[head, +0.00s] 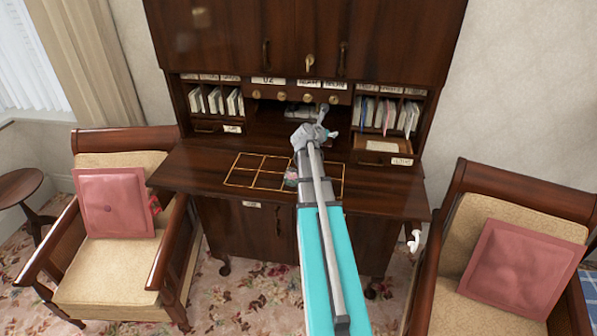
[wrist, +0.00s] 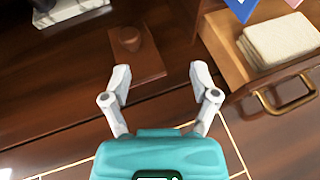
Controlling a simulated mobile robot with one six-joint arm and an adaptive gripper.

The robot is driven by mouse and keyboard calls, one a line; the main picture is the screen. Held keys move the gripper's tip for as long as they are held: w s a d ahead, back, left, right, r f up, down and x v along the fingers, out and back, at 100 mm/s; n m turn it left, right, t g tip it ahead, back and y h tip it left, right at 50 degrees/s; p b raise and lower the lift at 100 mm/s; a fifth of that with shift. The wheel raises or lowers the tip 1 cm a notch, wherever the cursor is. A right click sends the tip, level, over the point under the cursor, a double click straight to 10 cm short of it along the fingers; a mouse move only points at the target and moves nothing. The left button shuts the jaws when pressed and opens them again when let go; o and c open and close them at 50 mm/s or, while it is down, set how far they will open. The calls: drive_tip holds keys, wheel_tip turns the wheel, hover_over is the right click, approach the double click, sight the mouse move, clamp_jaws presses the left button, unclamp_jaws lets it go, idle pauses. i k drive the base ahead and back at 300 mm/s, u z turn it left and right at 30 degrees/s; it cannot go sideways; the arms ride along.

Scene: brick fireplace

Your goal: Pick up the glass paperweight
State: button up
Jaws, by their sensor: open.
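My gripper (head: 327,124) is open and empty, reaching over the desk toward its inner recess. In the wrist view its two grey fingers (wrist: 161,72) are spread apart. Between and beyond them a flat brown rectangular piece (wrist: 140,66) lies on the dark wood, with a small rounded brown lump (wrist: 128,38) on it. The lump may be the glass paperweight, seen through to the brown below; I cannot tell for sure. In the head view a small roundish pinkish-green thing (head: 291,178) shows beside my arm on the desk, partly hidden; I cannot tell what it is.
An open drawer (wrist: 222,45) holding a folded pale stack (wrist: 280,42) stands close right of my gripper, with a brass handle (wrist: 286,95). Pigeonholes with envelopes (head: 392,113) flank the recess. The desk top (head: 205,165) left of my arm is largely clear. Armchairs (head: 120,215) stand either side.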

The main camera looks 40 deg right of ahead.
sight(291, 177)
drive_tip(key=z, duration=1)
